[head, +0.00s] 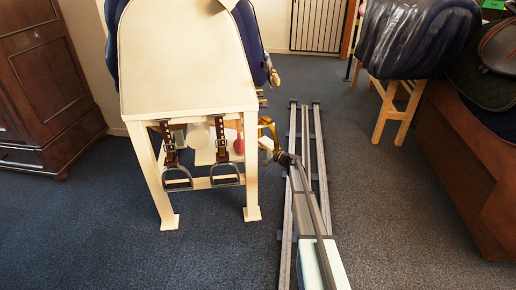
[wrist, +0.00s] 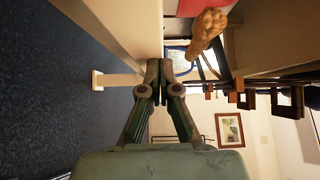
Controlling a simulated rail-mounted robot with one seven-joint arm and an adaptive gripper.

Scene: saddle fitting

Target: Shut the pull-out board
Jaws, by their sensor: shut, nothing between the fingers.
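A cream stand (head: 185,65) with a broad sloping top is at the centre-left of the head view. I cannot tell for sure which part is the pull-out board. In the wrist view, which is turned sideways, a cream board (wrist: 128,25) runs along the left, and a brown surface (wrist: 275,30) lies at the upper right. My gripper (wrist: 160,72) is shut and empty, its fingertips together near the cream board's edge. I cannot tell whether they touch it. In the head view my arm reaches to the stand's right side, and the gripper is small there.
Two stirrups (head: 178,178) hang on straps at the stand's front. A red thing (head: 239,145) shows beneath its top. A tan knobbly object (wrist: 208,30) is close beyond my fingers. A covered saddle rack (head: 418,38) stands at right, a wooden cabinet (head: 48,85) at left. Carpet in front is clear.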

